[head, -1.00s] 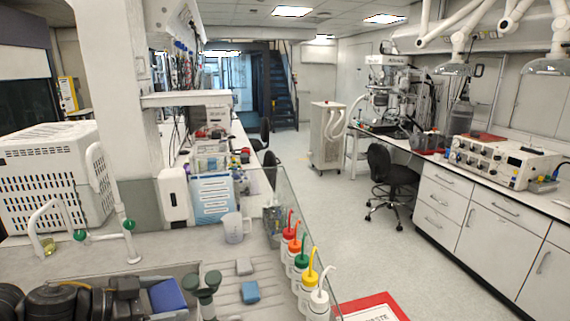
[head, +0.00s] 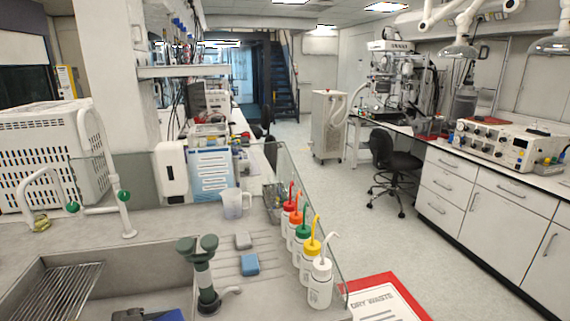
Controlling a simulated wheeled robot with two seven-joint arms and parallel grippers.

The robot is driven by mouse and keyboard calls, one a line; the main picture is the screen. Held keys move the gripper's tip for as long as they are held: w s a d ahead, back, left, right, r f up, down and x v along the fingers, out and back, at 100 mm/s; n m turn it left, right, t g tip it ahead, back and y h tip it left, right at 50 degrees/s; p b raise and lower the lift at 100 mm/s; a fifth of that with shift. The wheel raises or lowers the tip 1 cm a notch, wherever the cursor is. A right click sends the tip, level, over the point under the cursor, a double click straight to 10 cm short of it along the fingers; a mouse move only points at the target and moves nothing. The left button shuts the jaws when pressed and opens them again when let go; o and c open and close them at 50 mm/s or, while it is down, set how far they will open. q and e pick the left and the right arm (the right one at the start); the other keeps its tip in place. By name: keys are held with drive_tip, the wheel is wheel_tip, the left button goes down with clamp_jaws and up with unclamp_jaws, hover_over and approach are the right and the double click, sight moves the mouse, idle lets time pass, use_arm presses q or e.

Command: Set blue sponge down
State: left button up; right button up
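A light-blue sponge (head: 250,265) lies on the ribbed draining area of the counter, just in front of a grey sponge (head: 243,241). No gripper touches it. At the bottom edge, a small dark part of my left gripper (head: 128,315) shows. Beside it is the top of a darker blue block (head: 170,316), which may be another sponge. Most of both is cut off, so I cannot tell whether the fingers grip the block. My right gripper is not in view.
A sink (head: 60,287) with a wire rack is at left. A green-topped tap (head: 202,270) stands between sink and sponges. Several wash bottles (head: 320,285) line the right edge by a clear panel. A plastic jug (head: 235,203) stands behind the sponges.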

use_arm(q)
drive_tip(key=shift+s+d+f, duration=0.1)
drive_tip(key=shift+s+f, duration=0.15)
drive_tip(key=shift+f, duration=0.25)
drive_tip(key=shift+d+f, duration=0.2)
drive_tip(key=shift+s+a+f+n+t+y, duration=0.1)
drive_tip(key=shift+s+f+n+t+y, duration=0.15)
drive_tip(key=shift+f+n+t+y, duration=0.55)
drive_tip(key=shift+s+f+n+t+y, duration=0.3)
drive_tip(key=shift+f+n+t+y, duration=0.25)
drive_tip(key=shift+f+n+y, duration=0.35)
drive_tip(key=shift+s+a+f+n+t+y, duration=0.1)
drive_tip(key=shift+s+f+n+t+y, duration=0.15)
drive_tip(key=shift+f+n+t+y, duration=0.55)
